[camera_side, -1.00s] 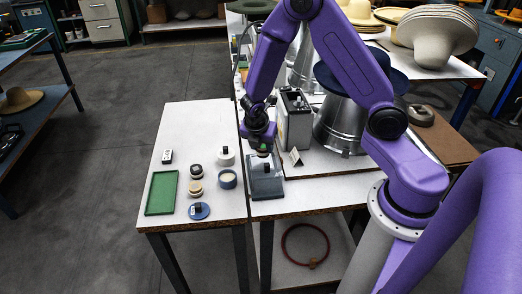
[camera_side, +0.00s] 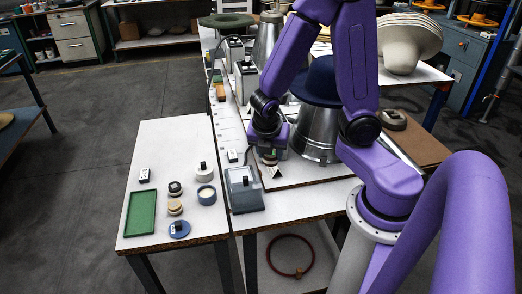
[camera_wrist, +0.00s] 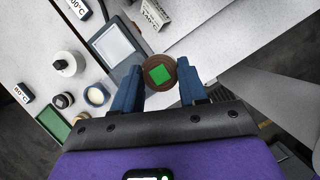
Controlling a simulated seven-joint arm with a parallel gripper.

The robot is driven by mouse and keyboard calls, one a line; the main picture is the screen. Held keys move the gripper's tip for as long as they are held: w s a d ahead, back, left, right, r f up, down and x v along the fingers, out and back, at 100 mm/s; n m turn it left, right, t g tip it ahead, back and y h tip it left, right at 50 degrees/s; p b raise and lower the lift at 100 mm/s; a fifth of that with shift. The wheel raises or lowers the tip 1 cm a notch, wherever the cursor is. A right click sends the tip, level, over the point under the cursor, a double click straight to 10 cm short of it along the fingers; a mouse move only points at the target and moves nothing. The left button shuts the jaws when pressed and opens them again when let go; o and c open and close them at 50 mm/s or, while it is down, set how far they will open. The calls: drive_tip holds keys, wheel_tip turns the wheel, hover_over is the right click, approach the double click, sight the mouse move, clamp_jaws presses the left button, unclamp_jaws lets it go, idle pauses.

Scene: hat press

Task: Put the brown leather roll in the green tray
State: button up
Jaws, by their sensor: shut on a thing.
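The brown leather roll (camera_wrist: 160,71) shows in the wrist view as a round brown piece with a green square on its top. It sits between the two blue fingers of my gripper (camera_wrist: 160,86), which are shut on it. In the side view my gripper (camera_side: 270,157) hangs low over the board right of the grey box, with the roll partly hidden under it. The green tray (camera_side: 141,213) lies empty at the left of the white table, well left of my gripper. The tray's edge also shows at the left of the wrist view (camera_wrist: 54,122).
Between gripper and tray stand a grey box (camera_side: 244,192), a white pot (camera_side: 204,173), a blue-rimmed cup (camera_side: 207,195), stacked round pieces (camera_side: 175,208) and a blue disc (camera_side: 179,230). A metal cone with a blue hat (camera_side: 318,128) stands close to the right of my gripper.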

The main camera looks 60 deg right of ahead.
drive_tip(key=shift+s+a+r, duration=0.1)
drive_tip(key=shift+s+r, duration=0.15)
drive_tip(key=shift+s, duration=0.25)
drive_tip(key=shift+s+a+r, duration=0.1)
drive_tip(key=shift+s+r, duration=0.15)
drive_tip(key=shift+s, duration=0.25)
drive_tip(key=n+t+y, duration=0.3)
drive_tip(key=n+y, duration=0.1)
drive_tip(key=n, duration=1)
hover_over(138, 210)
drive_tip(key=s, duration=0.2)
drive_tip(key=f, duration=1)
drive_tip(key=shift+d+f, duration=0.2)
drive_tip(key=shift+f, duration=0.05)
drive_tip(key=shift+w+a+f, duration=0.1)
drive_tip(key=shift+w+f, duration=0.05)
drive_tip(key=shift+f, duration=1.65)
drive_tip(key=shift+f, duration=0.15)
